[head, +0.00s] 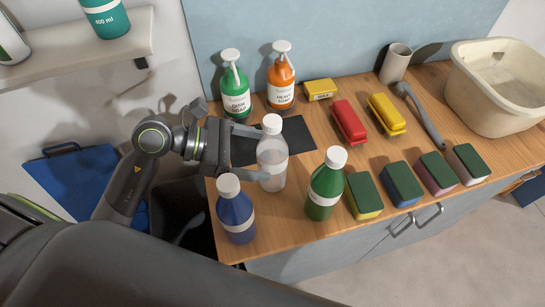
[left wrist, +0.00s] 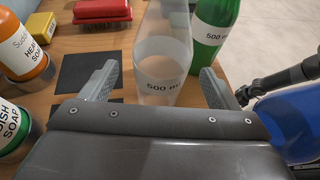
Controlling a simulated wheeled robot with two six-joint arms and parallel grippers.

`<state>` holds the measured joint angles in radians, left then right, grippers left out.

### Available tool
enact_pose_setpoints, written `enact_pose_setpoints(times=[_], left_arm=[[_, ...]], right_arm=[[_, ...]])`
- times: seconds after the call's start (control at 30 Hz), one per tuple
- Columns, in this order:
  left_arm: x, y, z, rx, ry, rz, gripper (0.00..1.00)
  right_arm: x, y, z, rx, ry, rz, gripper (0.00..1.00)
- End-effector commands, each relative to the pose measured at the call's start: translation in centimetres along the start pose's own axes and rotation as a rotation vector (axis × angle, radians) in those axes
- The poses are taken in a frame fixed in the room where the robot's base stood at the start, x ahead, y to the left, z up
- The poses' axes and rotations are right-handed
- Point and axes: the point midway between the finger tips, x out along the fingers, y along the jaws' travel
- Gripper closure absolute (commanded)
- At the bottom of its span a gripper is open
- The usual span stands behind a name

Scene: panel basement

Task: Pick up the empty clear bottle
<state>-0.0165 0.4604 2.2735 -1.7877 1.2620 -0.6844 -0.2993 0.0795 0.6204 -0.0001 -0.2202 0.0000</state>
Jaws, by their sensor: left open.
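The empty clear bottle (head: 272,157) stands upright on the wooden counter, with a white cap and a pale label band. In the left wrist view the clear bottle (left wrist: 163,60) shows its "500 ml" label. My left gripper (head: 262,158) is open, reaching in from the left with its fingers on either side of the bottle. In the left wrist view the fingertips of my left gripper (left wrist: 160,80) flank the bottle, with gaps visible. A blue bottle (head: 236,212) and a green bottle (head: 325,186) stand close by. My right gripper is not in view.
Green dish soap (head: 235,90) and orange heavy soap (head: 281,84) stand behind the gripper. Several sponges, including a green-yellow one (head: 363,197), line the front edge. Red (head: 348,122) and yellow (head: 386,114) brushes and a cream tub (head: 497,95) are to the right.

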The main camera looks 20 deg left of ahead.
Motion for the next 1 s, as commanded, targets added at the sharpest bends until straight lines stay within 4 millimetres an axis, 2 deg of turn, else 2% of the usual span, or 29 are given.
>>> enact_pose_setpoints(times=[0.4, 0.6, 0.97, 1.0], left_arm=[[3.0, -0.2, 0.9, -0.002, -0.005, -0.002, 0.18], [4.7, -0.1, 0.6, -0.002, -0.003, -0.001, 0.18], [5.1, -0.1, 0.5, 0.001, 0.0, -0.001, 0.18], [5.1, -0.1, 0.5, 0.001, 0.0, -0.001, 0.23]], right_arm=[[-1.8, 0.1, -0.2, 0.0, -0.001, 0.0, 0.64], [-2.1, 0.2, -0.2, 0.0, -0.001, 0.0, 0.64], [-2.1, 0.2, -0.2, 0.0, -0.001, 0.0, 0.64], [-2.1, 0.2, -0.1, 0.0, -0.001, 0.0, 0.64]])
